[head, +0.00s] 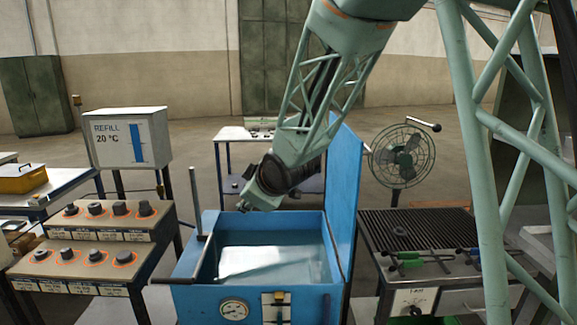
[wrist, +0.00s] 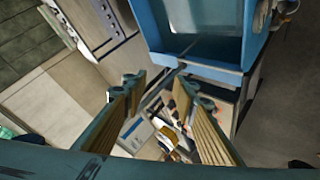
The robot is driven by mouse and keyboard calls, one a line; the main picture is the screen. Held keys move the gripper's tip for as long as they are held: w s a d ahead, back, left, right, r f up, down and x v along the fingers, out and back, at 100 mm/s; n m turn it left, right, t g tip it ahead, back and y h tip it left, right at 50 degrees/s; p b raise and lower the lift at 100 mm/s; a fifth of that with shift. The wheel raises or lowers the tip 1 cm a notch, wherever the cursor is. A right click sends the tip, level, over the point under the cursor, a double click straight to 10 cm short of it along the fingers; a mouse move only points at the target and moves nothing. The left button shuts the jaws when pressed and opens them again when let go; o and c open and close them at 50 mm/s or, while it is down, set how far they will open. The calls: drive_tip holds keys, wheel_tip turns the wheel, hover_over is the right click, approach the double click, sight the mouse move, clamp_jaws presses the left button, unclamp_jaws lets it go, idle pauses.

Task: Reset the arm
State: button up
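My arm comes down from the top of the head view and ends over the back of the blue tank (head: 330,300). My gripper (wrist: 162,84) shows in the wrist view with its two padded fingers spread well apart. Nothing is held between them; the floor and some blurred items show through the gap. In the head view the fingers cannot be made out at the arm's end. The tank also shows at the upper right of the wrist view (wrist: 205,60), beyond the fingertips. Its lid (head: 344,190) stands upright on the right side.
Knob consoles (head: 90,255) and a refill display (head: 128,140) stand left of the tank. A blue-shelved table (head: 228,135) stands behind. Floor shows between the stations.

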drive_tip(key=s+d+r+m+g+h, duration=0.15)
drive_tip(key=s+d+r+m, duration=0.3)
drive_tip(key=s+d, duration=0.65)
drive_tip(key=s+d+r+m+g+h, duration=0.1)
drive_tip(key=s+d+r+m+h, duration=0.3)
drive_tip(key=s+d, duration=0.8)
drive_tip(key=s+d+m+g, duration=0.1)
drive_tip(key=s+d+m, duration=0.2)
drive_tip(key=s, duration=1.2)
drive_tip(key=s+d+m+g, duration=0.2)
drive_tip(key=s+d, duration=0.5)
drive_tip(key=s, duration=0.8)
drive_tip(key=shift+s+f+m, duration=0.25)
drive_tip(key=shift+f+m, duration=0.15)
drive_tip(key=shift+m, duration=0.25)
drive_tip(key=shift+d+y, duration=0.15)
drive_tip(key=shift+y, duration=0.1)
